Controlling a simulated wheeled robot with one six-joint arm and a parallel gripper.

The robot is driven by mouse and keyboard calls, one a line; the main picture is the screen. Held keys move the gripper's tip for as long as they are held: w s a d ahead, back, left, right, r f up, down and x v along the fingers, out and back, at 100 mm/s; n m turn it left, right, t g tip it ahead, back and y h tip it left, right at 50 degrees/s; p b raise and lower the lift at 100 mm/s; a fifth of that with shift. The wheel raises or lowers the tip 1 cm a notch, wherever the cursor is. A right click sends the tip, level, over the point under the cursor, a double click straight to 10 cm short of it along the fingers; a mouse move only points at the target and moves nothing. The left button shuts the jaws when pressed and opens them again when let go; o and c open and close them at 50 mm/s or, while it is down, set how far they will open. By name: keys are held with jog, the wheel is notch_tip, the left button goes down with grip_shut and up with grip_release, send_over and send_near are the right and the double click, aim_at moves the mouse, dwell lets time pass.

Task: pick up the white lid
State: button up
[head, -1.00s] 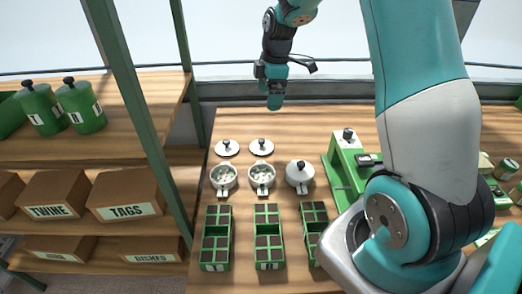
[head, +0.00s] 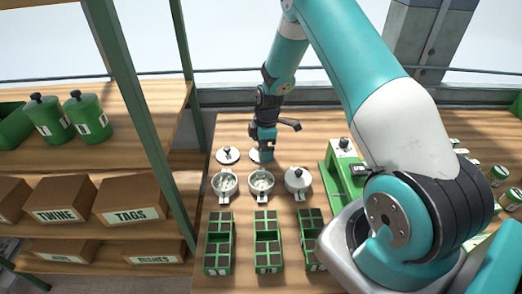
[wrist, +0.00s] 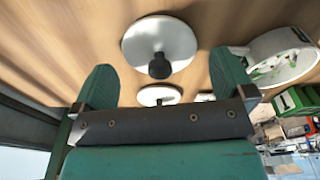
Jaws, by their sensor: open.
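Two loose white lids with dark knobs lie on the wooden bench behind the pots. The left lid (head: 221,157) is clear of my gripper in the head view. The other lid (head: 254,157) is partly hidden behind my gripper (head: 265,152), which points down over it. In the wrist view a white lid (wrist: 176,42) with a black knob shows large, beyond and between the fingers of my gripper (wrist: 165,80). A second, smaller-looking lid (wrist: 150,93) shows just past the palm edge. My gripper is open, with nothing between its fingers.
Two open white pots (head: 224,194) (head: 262,193) with pale contents stand in front of the lids. A lidded pot (head: 298,189) stands to their right, beside a green seeder (head: 346,178). Green seed trays (head: 218,266) line the front. A shelf post (head: 150,150) stands left.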

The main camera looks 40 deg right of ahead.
jog(key=shift+a+f, duration=0.1)
jog(key=shift+f, duration=0.8)
jog(key=shift+c, duration=0.5)
jog(key=c, duration=0.7)
jog(key=shift+w+r, duration=0.1)
jog(key=shift+r, duration=0.05)
